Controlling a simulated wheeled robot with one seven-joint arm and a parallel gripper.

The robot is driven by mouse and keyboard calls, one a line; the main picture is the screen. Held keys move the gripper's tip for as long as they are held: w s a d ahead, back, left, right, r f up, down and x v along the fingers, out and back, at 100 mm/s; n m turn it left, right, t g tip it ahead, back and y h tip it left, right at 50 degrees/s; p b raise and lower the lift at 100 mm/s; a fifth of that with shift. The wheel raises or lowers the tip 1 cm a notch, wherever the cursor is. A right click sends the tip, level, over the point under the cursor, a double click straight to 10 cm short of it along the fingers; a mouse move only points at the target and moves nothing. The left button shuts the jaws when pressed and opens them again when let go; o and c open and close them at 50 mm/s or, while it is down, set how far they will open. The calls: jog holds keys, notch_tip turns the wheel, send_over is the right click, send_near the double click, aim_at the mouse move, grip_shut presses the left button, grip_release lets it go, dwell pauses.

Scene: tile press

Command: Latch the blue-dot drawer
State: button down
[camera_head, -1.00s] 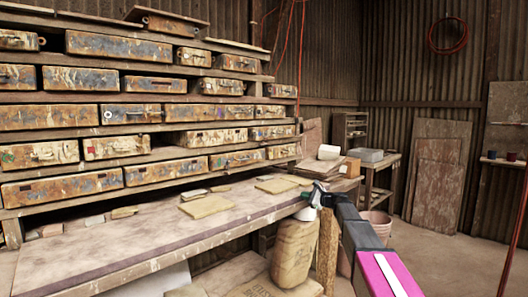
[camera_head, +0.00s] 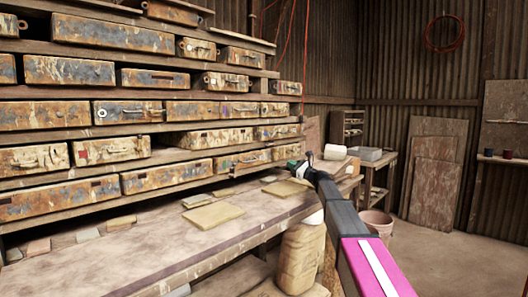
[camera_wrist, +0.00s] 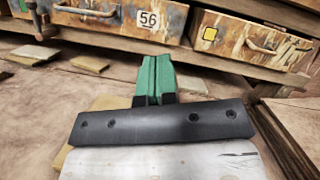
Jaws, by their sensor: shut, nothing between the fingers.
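My gripper (camera_head: 294,165) has green fingers, which are shut and empty. It is above the right end of the workbench, in front of the lower right drawers. The fingers also show in the wrist view (camera_wrist: 154,76), pointing at the drawer row. Ahead of them are a drawer with a 56 label (camera_wrist: 110,16) and a drawer with a yellow square (camera_wrist: 250,40); the fingers look apart from both. I cannot make out a blue dot on any drawer. A drawer in the middle row (camera_head: 128,112) has a pale round fitting and a handle.
The workbench (camera_head: 150,250) runs below the drawers, with flat tiles (camera_head: 213,215) lying on it. A wooden edge (camera_wrist: 285,135) is close on the right in the wrist view. Open floor lies to the right.

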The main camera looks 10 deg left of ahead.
jog(key=s+r+x, duration=0.1)
jog(key=r+x, duration=0.1)
jog(key=x, duration=1.1)
jog(key=shift+r, duration=0.3)
